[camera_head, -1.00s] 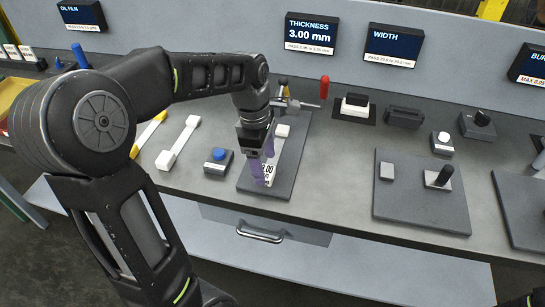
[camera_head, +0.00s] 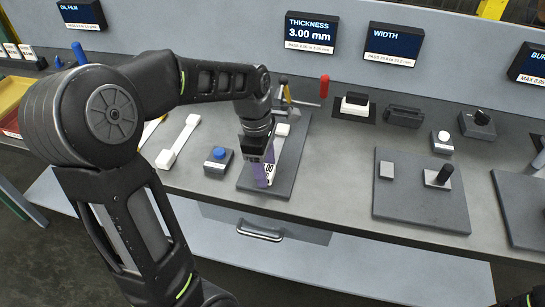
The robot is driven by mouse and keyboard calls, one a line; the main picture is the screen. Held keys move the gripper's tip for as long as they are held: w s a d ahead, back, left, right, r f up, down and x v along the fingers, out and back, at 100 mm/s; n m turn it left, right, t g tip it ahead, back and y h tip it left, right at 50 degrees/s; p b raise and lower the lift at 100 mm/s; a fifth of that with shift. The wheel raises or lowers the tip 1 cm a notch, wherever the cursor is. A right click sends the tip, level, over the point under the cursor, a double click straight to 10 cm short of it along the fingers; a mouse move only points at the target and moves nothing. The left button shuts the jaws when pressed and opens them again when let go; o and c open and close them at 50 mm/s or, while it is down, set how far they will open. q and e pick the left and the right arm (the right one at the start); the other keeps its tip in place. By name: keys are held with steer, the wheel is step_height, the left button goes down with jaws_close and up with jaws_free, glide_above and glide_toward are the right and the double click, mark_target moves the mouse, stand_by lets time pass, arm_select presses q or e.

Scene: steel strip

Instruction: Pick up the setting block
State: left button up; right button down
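The setting block (camera_head: 271,174) is a small white block with a dark "3.00" style label, partly covered. It is at the front part of a grey plate (camera_head: 285,184) under the thickness display. My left gripper (camera_head: 263,171) points down at the block with its purple fingers beside it, overlapping it in this view. The fingers hide part of the block and label, so whether they grip it or stand open around it cannot be told. My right gripper is out of view.
A blue-button box (camera_head: 218,160) stands just left of the plate. A red-handled clamp (camera_head: 324,86) and a small white piece (camera_head: 282,130) are behind the gripper. A grey plate (camera_head: 420,208) with a black-knobbed post (camera_head: 440,177) is to the right. A drawer handle (camera_head: 259,232) is below.

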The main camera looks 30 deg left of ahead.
arm_select(q)
jaws_close()
stand_by(0.4)
steer(key=shift+r, duration=0.15)
steer(key=shift+r, duration=0.4)
steer(key=shift+s+d+r+b, duration=0.1)
steer(key=shift+s+r+b, duration=0.1)
steer(key=shift+r, duration=0.4)
steer(key=shift+s+d+r+b, duration=0.1)
steer(key=shift+r+b, duration=0.1)
steer(key=shift+r, duration=0.4)
steer(key=s+d+b, duration=0.1)
steer(key=s+d, duration=0.1)
steer(key=s, duration=0.6)
steer(key=s+d+b, duration=0.1)
steer(key=s+d, duration=0.2)
steer(key=s, duration=0.5)
steer(key=shift+s+d+b, duration=0.2)
steer(key=shift+d+b, duration=0.1)
